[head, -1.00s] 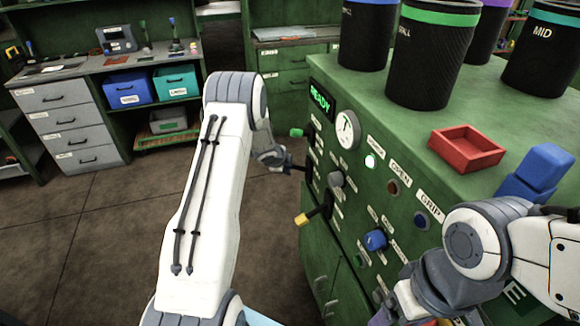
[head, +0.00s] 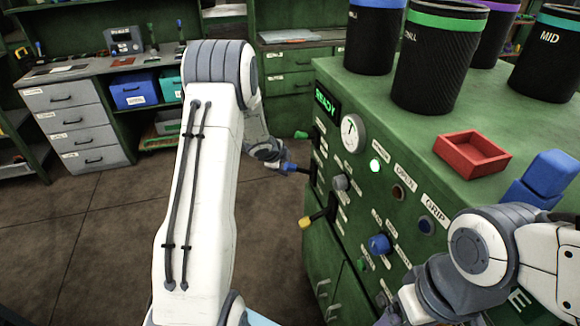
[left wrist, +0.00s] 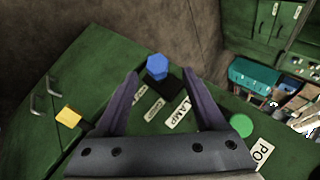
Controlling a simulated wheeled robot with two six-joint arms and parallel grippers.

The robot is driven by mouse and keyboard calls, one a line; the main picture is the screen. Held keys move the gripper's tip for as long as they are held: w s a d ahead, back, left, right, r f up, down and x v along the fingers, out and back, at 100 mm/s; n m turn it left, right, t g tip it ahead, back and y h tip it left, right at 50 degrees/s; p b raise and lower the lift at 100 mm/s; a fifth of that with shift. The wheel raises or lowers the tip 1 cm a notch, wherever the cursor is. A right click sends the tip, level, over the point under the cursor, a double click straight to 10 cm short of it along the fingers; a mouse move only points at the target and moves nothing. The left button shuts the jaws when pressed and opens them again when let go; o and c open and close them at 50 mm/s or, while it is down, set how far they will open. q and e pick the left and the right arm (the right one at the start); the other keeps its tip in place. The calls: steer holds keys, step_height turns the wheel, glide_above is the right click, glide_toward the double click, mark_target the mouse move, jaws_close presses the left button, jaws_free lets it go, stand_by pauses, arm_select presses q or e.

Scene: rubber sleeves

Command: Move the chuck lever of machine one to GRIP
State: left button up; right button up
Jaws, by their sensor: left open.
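A blue-tipped lever (head: 290,168) sticks out of the left face of the green machine (head: 400,120), under the lit READY display. My left gripper (head: 278,165) is open beside this lever, partly hidden in the head view. In the left wrist view the open left gripper (left wrist: 160,76) has a finger on each side of the knob. My right gripper's fingers are out of view.
A green knob (head: 301,134) is above the blue one and a yellow-tipped lever (head: 307,221) below it. A gauge (head: 352,132) and a blue dial (head: 379,244) are on the panel. A red tray (head: 472,154) and black bins (head: 438,60) stand on top.

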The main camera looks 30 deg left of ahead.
arm_select(q)
steer(key=shift+v, duration=1.3)
steer(key=shift+d, duration=0.1)
